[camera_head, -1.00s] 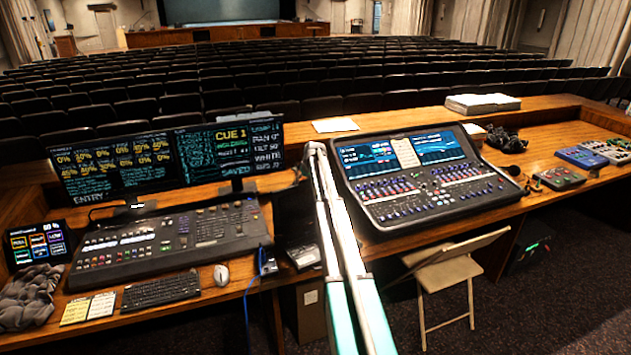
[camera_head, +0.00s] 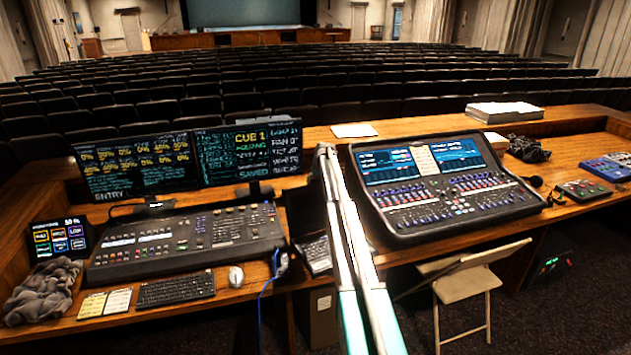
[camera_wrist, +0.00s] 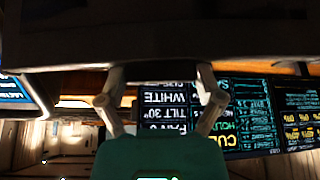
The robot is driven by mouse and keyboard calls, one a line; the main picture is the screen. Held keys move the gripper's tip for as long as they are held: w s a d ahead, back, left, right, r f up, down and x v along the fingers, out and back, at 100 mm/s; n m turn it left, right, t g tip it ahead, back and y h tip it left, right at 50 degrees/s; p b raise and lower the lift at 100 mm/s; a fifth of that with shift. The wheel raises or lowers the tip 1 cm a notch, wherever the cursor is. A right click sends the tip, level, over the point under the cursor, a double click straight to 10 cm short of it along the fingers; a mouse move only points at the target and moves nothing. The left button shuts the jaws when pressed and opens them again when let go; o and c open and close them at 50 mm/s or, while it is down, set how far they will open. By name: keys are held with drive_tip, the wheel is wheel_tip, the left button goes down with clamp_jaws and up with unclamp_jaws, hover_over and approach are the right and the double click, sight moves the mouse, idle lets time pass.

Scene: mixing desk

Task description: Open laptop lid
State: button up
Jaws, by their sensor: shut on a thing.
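The laptop is mostly hidden behind my arm in the head view. A small part with a keyboard (camera_head: 318,256), probably its base, shows left of the arm on the desk. In the wrist view a broad dark slab (camera_wrist: 160,35), which looks like the laptop lid close up, fills the top of the picture. My gripper (camera_wrist: 161,68) reaches up to this slab's lower edge, with its two fingers spread around a gap and shut on it. The contact itself is dark and hard to see. The lid's exact angle cannot be told.
Left are two monitors (camera_head: 137,165), a lighting console (camera_head: 185,240), a keyboard (camera_head: 175,290) and a mouse (camera_head: 236,276). A sound mixer (camera_head: 440,190) stands close right of my arm. A folding chair (camera_head: 468,285) stands in front of the desk. A blue cable (camera_head: 268,285) hangs nearby.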

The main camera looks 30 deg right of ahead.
drive_tip(key=o, duration=0.9)
drive_tip(key=shift+o, duration=0.7)
drive_tip(key=shift+f, duration=0.2)
drive_tip(key=shift+s+r, duration=0.1)
